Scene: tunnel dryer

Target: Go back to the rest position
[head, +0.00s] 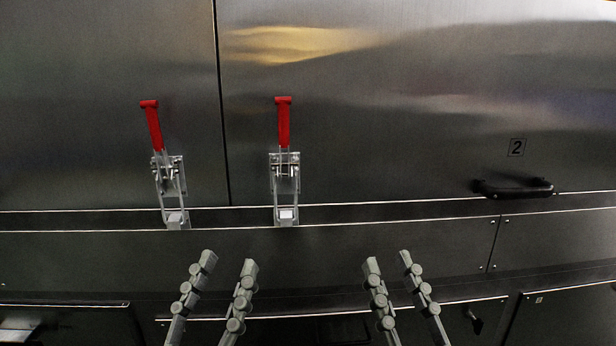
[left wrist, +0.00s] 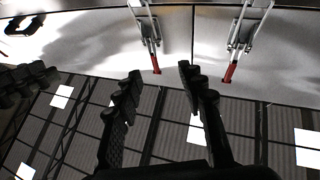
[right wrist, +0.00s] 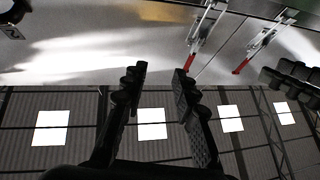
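My left gripper (head: 227,262) is in the lower middle of the head view, its two fingers apart with nothing between them. My right gripper (head: 386,262) is to its right, also with fingers apart and empty. Both are below two toggle latches with red handles, the left latch (head: 152,125) and the right latch (head: 284,122). Both handles point up. The grippers appear clear of the latches. The left wrist view shows the left gripper (left wrist: 160,70) open, and the right wrist view shows the right gripper (right wrist: 161,70) open.
The steel dryer wall (head: 400,120) fills the head view, with a vertical seam between the latches. A black handle (head: 515,188) sits under the number 2 at right. Lower panels (head: 370,240) lie behind the grippers. The wrist views show a roof with bright skylights (right wrist: 151,130).

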